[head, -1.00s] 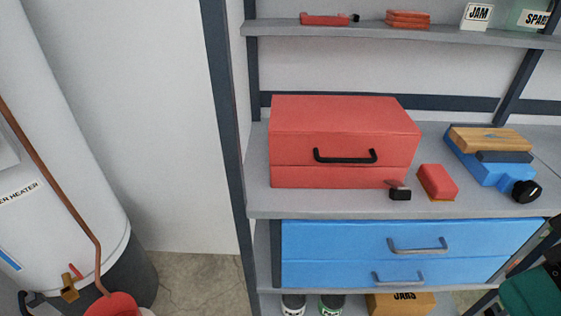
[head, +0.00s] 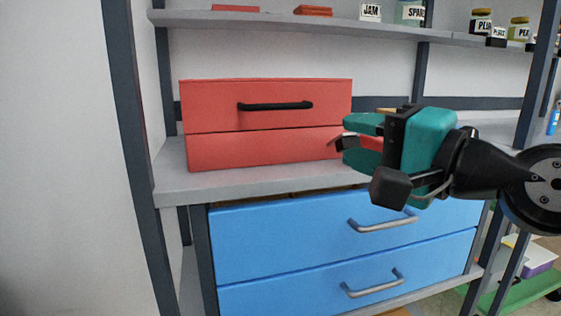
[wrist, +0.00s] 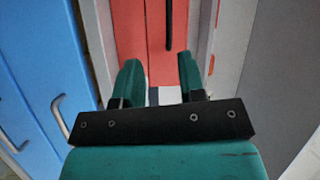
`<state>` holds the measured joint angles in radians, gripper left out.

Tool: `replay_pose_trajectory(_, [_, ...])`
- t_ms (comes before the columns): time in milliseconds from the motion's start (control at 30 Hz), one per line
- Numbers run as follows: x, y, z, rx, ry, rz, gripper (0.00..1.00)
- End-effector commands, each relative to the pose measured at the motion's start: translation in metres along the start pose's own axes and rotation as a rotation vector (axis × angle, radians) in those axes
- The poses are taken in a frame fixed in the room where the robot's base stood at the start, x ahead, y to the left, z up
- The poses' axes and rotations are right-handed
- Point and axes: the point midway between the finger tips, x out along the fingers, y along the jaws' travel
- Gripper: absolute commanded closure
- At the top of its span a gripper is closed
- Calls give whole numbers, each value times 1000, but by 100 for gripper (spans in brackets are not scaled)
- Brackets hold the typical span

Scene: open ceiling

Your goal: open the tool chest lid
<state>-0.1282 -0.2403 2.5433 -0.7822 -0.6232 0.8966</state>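The red tool chest (head: 230,152) stands on the grey shelf, its lid (head: 210,100) down, with a seam between lid and body. A black bar handle (head: 275,106) is on the lid's front. My teal gripper (head: 344,145) is to the right of the handle and lower, near the chest's right end in the head view. In the wrist view its fingers (wrist: 160,68) are apart with nothing held between them. The chest's red front (wrist: 155,40) and the black handle (wrist: 169,22) lie ahead of the fingers, the handle apart from them.
The chest's grey shelf (head: 175,194) has blue drawers (head: 270,235) with grey handles below it. A red block (head: 370,143) shows partly behind my gripper. An upper shelf (head: 290,22) holds jars and red items. A dark rack post (head: 130,150) stands left of the chest.

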Motion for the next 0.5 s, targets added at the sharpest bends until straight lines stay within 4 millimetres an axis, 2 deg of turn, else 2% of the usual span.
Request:
replay_pose_trajectory(33, [-1, 13, -2, 35, 26, -37, 63])
replay_pose_trajectory(267, [0, 6, -11, 110, 72, -116, 63])
replay_pose_trajectory(500, [19, -3, -14, 113, 68, -113, 63])
